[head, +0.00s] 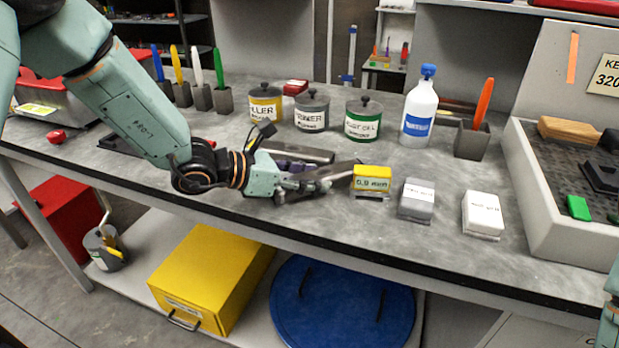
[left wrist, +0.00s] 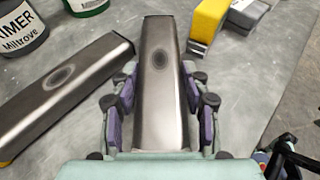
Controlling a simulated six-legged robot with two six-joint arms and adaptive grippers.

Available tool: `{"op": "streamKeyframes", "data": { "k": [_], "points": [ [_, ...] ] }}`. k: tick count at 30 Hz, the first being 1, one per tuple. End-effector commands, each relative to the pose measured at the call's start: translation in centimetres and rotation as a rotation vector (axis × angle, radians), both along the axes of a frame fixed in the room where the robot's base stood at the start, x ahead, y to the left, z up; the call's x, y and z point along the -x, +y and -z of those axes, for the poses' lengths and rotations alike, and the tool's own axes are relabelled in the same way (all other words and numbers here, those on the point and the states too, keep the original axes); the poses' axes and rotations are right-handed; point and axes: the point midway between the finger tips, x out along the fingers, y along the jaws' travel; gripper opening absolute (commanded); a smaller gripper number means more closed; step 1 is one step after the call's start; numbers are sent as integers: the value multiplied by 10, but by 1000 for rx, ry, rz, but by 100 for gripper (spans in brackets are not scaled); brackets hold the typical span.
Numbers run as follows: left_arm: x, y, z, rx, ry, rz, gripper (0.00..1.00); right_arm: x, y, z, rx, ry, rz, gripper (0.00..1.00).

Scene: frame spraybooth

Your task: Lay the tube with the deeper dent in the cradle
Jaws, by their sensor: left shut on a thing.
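My left gripper (head: 318,184) is shut on a grey metal tube (left wrist: 160,110), with a finger on each side. The held tube has a round dent near its far end in the left wrist view. A second grey metal tube (left wrist: 75,85) lies beside it to the left on the bench, apart from it, and also shows behind the gripper in the head view (head: 305,152). It has a dark oval dent. I cannot tell which dent is deeper, nor whether the held tube touches the bench. I cannot make out a cradle for certain. My right gripper is out of view.
A yellow block (head: 371,183), a grey block (head: 416,199) and a white block (head: 483,214) stand right of the gripper. Several labelled tins, one a green-banded tin (head: 362,119), and a white bottle (head: 419,108) stand behind. A raised tray (head: 530,185) bounds the right. The front edge is close.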

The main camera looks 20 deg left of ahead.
Motion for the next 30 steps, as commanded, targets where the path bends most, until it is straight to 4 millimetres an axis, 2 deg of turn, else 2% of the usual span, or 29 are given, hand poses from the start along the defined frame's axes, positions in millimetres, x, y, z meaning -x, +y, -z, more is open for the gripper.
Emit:
{"op": "streamKeyframes", "data": {
  "k": [8,9,16,26,30],
  "points": [
    [0,0,4,0,-1,1,8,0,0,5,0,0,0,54],
    [0,0,4,0,0,1,48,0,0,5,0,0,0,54],
    [0,0,3,0,0,1,68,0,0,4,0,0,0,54],
    [0,0,3,0,0,1,69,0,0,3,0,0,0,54],
    [1,1,-4,1,1,0,69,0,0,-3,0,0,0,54]
  ]
}}
